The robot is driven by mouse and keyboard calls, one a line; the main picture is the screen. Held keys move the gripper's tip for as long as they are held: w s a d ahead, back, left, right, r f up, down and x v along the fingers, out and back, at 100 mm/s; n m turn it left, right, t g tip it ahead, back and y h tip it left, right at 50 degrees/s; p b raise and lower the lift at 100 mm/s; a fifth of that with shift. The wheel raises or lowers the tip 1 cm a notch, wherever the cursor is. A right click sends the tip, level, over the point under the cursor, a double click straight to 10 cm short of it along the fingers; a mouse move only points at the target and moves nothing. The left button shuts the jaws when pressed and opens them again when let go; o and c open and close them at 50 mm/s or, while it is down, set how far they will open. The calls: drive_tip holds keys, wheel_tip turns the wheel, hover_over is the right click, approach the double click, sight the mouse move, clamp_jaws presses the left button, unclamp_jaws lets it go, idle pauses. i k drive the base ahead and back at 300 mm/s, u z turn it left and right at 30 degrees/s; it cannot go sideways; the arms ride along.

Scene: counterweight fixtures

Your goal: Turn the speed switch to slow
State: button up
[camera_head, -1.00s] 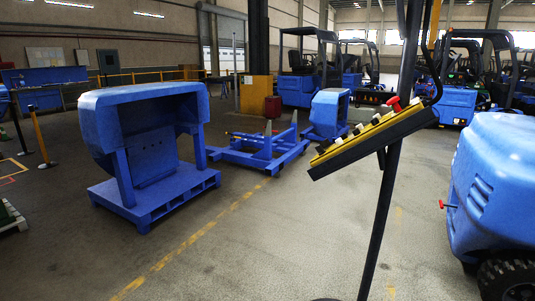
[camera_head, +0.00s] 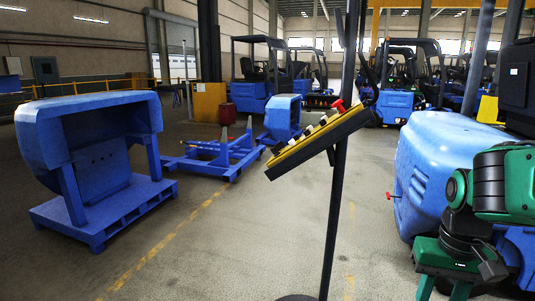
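A yellow-and-black control box (camera_head: 318,142) is mounted at a slant on a black pole (camera_head: 334,215), near the middle of the head view. A red knob (camera_head: 338,105) stands at its upper right end. Several small light and dark switches (camera_head: 308,132) line its top face. They are too small and edge-on to tell which is the speed switch or how it is set. My green and black arm (camera_head: 505,185) is at the right edge, folded and well apart from the box. I cannot make out gripper fingers on it.
A blue counterweight (camera_head: 95,105) on a blue pallet stands left. A low blue frame (camera_head: 215,155) lies behind the box. A large blue machine body (camera_head: 445,165) stands right, behind my arm. Forklifts (camera_head: 265,80) fill the back. Open floor (camera_head: 215,255) lies left of the pole.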

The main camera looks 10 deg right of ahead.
sight(274, 150)
drive_tip(key=u, duration=0.05)
drive_tip(key=i, duration=1)
drive_tip(key=z, duration=0.1)
drive_tip(key=k, duration=1.3)
drive_tip(key=u, duration=0.6)
drive_tip(key=i, duration=1.65)
drive_tip(key=z, duration=0.45)
